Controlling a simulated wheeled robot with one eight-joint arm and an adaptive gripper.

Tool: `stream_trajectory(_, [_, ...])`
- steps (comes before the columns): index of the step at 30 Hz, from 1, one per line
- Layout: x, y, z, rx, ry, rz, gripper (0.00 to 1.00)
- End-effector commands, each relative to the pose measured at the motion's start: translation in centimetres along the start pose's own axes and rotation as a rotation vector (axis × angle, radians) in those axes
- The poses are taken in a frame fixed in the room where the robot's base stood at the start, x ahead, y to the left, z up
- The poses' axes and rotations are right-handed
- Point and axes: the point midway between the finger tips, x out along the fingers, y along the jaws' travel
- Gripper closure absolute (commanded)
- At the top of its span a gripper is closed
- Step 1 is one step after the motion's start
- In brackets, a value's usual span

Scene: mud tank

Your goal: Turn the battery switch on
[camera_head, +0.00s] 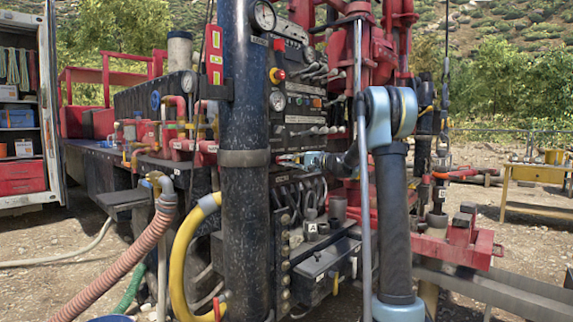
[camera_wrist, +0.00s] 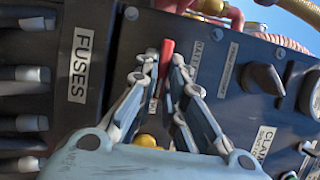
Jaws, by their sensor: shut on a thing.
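The battery switch shows as a red handle (camera_wrist: 166,56) on the dark panel in the wrist view, beside a partly covered white label (camera_wrist: 196,52) that begins "BATT". My gripper (camera_wrist: 164,62) is shut on the red handle, with one finger on each side of it. The handle stands nearly upright in this view; its lower part is partly hidden between the fingers. In the head view my gripper (camera_head: 285,158) reaches left to the control panel, just right of the dark column. The switch is too small there to make out.
A "FUSES" label (camera_wrist: 81,65) and several cables lie left of the switch in the wrist view. A black knob (camera_wrist: 264,78) is to the right, and a yellow round part (camera_wrist: 146,141) below. In the head view, a thick column (camera_head: 245,220) and yellow hose (camera_head: 182,260) stand close left.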

Motion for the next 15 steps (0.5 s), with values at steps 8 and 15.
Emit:
stream_trajectory(8, [-0.09, 0.17, -0.15, 0.004, 0.004, 0.002, 1.0])
stream_trajectory(15, [-0.06, 0.16, -0.09, 0.003, 0.003, 0.002, 0.7])
